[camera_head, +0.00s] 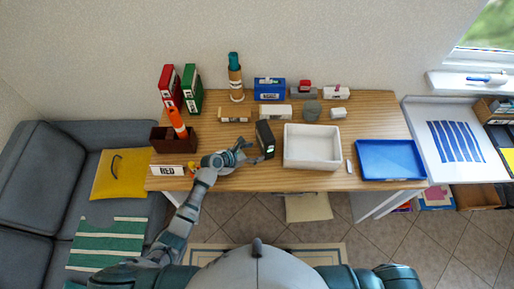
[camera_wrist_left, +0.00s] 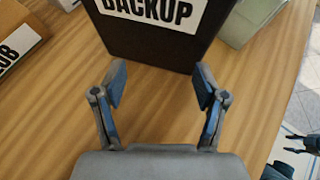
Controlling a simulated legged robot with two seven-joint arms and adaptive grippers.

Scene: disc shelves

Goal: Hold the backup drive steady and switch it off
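The backup drive (camera_head: 265,139) is a dark upright box near the middle of the table. In the left wrist view the drive (camera_wrist_left: 155,40) shows its dark face with a white BACKUP label, cut off at the top edge. My left gripper (camera_head: 242,151) is just left of the drive in the head view. In the left wrist view the left gripper (camera_wrist_left: 161,85) is open, its fingers apart and empty, facing the drive's lower edge. I cannot make out a switch. My right gripper does not show in the head view; a small dark part at the wrist view's lower right is unclear.
A white bin (camera_head: 312,164) stands right of the drive, with a blue tray (camera_head: 390,176) beyond. A RED label sign (camera_head: 168,171) and brown box (camera_head: 160,140) are left of my gripper. Several small boxes stand behind the drive.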

